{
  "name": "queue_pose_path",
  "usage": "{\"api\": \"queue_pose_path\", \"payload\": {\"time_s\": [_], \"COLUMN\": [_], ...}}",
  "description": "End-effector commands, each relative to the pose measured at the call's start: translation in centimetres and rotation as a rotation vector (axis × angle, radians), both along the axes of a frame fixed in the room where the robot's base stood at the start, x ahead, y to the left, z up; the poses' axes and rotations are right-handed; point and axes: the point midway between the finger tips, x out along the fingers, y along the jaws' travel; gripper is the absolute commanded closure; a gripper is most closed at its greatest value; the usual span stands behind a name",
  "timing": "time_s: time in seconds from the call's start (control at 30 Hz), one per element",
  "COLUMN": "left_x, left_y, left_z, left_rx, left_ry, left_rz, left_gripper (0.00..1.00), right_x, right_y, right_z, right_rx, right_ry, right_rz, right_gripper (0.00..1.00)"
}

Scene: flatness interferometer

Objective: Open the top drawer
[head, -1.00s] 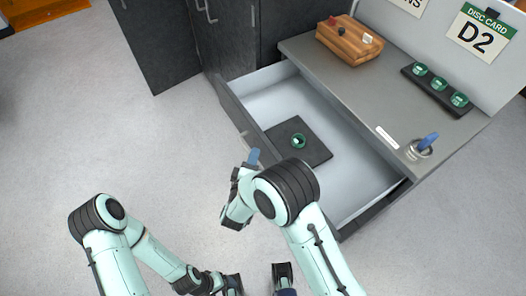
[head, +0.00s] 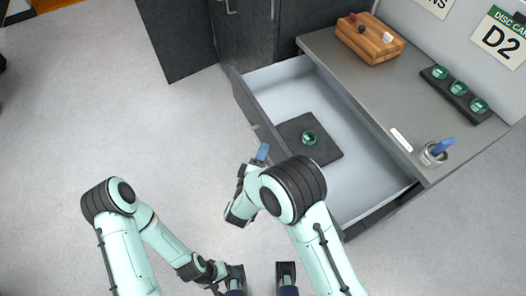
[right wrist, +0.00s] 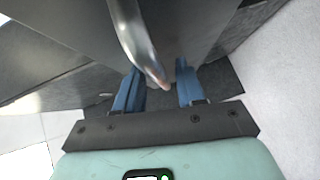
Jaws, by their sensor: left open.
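The top drawer (head: 355,185) stands pulled well out from under the grey counter. Inside it lies a dark mat (head: 325,153) with a green-rimmed round piece (head: 309,138) on it. My right gripper (head: 261,154) is just outside the drawer front. In the right wrist view my right gripper (right wrist: 160,92) has its two blue fingers apart. The curved metal drawer handle (right wrist: 136,38) reaches down toward the gap between them; I cannot tell whether they touch. My left gripper (head: 236,283) is open and low at the bottom edge, away from the drawer, partly cut off.
The counter (head: 365,75) carries a wooden block (head: 370,42), a dark rack (head: 462,97) with green round pieces, and a metal cup (head: 434,153) with a blue item. Floor to the left is clear.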

Motion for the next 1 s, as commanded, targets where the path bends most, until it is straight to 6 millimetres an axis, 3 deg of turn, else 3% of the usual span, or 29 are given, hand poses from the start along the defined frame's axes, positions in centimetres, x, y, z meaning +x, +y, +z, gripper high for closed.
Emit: {"api": "queue_pose_path", "payload": {"time_s": [0.5,0.7,1.0], "left_x": [0.0,0.0,0.0], "left_y": [0.0,0.0,0.0], "left_z": [-0.1,-0.1,-0.1], "left_rx": [0.000,0.000,0.000], "left_ry": [0.000,0.000,0.000], "left_rz": [0.000,0.000,0.000], "left_gripper": [0.20,0.20,0.20], "right_x": [-9.7,-11.1,-11.2], "right_y": [4.0,4.5,4.5], "right_z": [1.5,1.7,1.8], "right_rx": [0.000,0.000,0.000], "right_ry": [0.001,0.000,0.000], "right_rz": [0.004,0.002,0.001], "right_gripper": [0.61,0.61,0.61]}}
